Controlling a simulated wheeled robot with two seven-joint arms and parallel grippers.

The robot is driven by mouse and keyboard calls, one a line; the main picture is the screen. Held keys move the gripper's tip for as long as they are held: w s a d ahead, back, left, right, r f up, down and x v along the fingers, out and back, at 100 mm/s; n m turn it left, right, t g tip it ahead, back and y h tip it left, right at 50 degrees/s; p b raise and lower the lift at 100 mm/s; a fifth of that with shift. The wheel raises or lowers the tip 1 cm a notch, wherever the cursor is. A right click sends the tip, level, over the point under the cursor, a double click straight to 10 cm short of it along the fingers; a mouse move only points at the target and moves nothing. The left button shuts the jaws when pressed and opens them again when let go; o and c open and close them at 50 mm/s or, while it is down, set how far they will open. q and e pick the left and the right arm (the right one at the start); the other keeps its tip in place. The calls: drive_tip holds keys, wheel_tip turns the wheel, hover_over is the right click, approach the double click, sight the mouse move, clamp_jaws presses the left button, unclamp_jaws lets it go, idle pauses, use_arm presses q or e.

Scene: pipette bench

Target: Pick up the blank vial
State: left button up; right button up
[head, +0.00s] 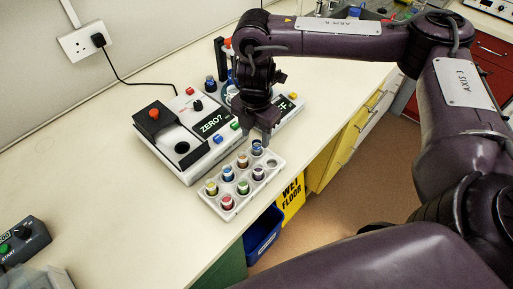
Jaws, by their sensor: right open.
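A white vial rack (268,179) stands near the bench's front edge, holding several vials with differently coloured bands. One vial with a blue band (257,148) sits at its far end, beside an empty hole. Others include a yellow one (211,188), a red one (227,203), a green one (243,188) and a purple one (258,173). I cannot read which is the blank vial. My right gripper (262,137) points down, open, just above the blue-banded far vial. Its fingers partly hide the area behind that vial. My left gripper is out of view.
A white instrument (205,160) with a "ZERO?" display and an open round well stands directly behind the rack. Bottles (211,84) stand further back. A control box (22,242) sits at lower left. The bench (120,190) left of the rack is clear.

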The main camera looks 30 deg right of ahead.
sight(257, 142)
drive_tip(key=f, duration=0.4)
drive_tip(key=shift+d+f+b, duration=0.2)
drive_tip(key=shift+d+b, duration=0.05)
drive_tip(key=shift+b, duration=0.05)
clamp_jaws()
drive_tip(key=shift+r, duration=0.15)
drive_tip(key=shift+w+r, duration=0.1)
drive_tip(key=shift+r, duration=0.4)
wheel_tip(257, 142, up, 19)
drive_tip(key=p, duration=0.3)
drive_tip(key=shift+p, duration=0.35)
